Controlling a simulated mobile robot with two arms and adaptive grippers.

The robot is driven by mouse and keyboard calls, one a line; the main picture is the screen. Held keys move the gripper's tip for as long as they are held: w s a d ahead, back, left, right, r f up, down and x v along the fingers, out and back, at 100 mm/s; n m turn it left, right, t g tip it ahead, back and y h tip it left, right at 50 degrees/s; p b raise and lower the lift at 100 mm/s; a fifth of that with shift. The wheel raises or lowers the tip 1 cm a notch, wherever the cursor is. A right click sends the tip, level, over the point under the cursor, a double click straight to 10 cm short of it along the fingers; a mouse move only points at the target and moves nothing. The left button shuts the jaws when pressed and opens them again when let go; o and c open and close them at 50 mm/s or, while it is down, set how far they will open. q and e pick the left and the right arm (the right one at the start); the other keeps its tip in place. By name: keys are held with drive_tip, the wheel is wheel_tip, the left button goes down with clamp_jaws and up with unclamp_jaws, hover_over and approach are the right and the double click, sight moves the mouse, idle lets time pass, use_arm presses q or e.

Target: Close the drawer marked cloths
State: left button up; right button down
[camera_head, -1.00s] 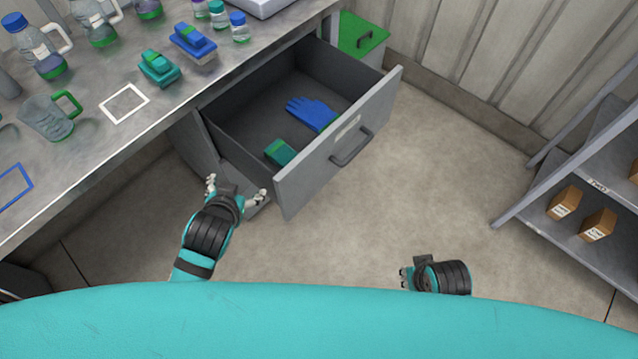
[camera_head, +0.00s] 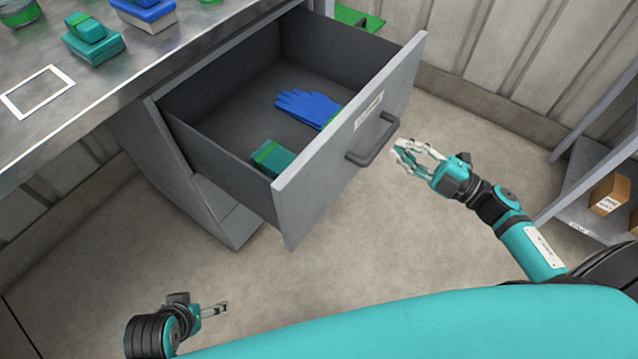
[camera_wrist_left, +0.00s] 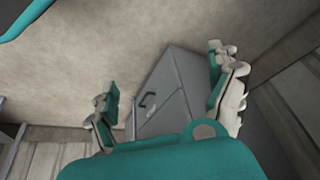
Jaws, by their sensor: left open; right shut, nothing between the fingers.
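The grey drawer (camera_head: 295,205) is pulled well out of the cabinet under the bench. Its front carries a dark handle (camera_head: 375,142) and a pale label (camera_head: 368,112) too small to read. Blue gloves (camera_head: 305,107) and a teal-green folded item (camera_head: 272,156) lie inside. My right gripper (camera_head: 408,158) is shut and empty, just right of the handle, apart from it as far as I can tell. My left gripper (camera_head: 215,310) is open and empty, low over the floor. In the left wrist view its fingers (camera_wrist_left: 168,98) spread on either side of a grey drawer unit (camera_wrist_left: 172,78).
The bench top (camera_head: 130,75) at the upper left holds a teal item (camera_head: 92,40), a blue item (camera_head: 143,12) and a white square outline. A shelf (camera_head: 590,215) with brown boxes stands at the right. The floor before the drawer is clear.

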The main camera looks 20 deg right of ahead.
drive_tip(key=s+a+r+n+g+y+b, duration=0.1)
drive_tip(key=s+a+r+n+g+y, duration=0.2)
drive_tip(key=s+n+g+y, duration=0.4)
drive_tip(key=n+g+h+b, duration=0.2)
drive_tip(key=n+g, duration=0.4)
approach(309, 187)
drive_tip(key=s+a, duration=0.3)
use_arm(q)
drive_tip(key=w+d+r+t+h, duration=0.1)
drive_tip(key=w+r+t, duration=0.3)
drive_tip(key=r, duration=0.5)
drive_tip(key=shift+w+d+r, duration=0.2)
drive_tip(key=shift+w+d, duration=0.15)
drive_tip(key=shift+w, duration=0.2)
use_arm(e)
drive_tip(key=shift+w+a+r, duration=0.1)
drive_tip(key=shift+w+a, duration=0.4)
drive_tip(key=shift+w, duration=0.35)
drive_tip(key=shift+w+a+r, duration=0.1)
drive_tip(key=shift+w+a, duration=0.35)
drive_tip(key=shift+w, duration=0.4)
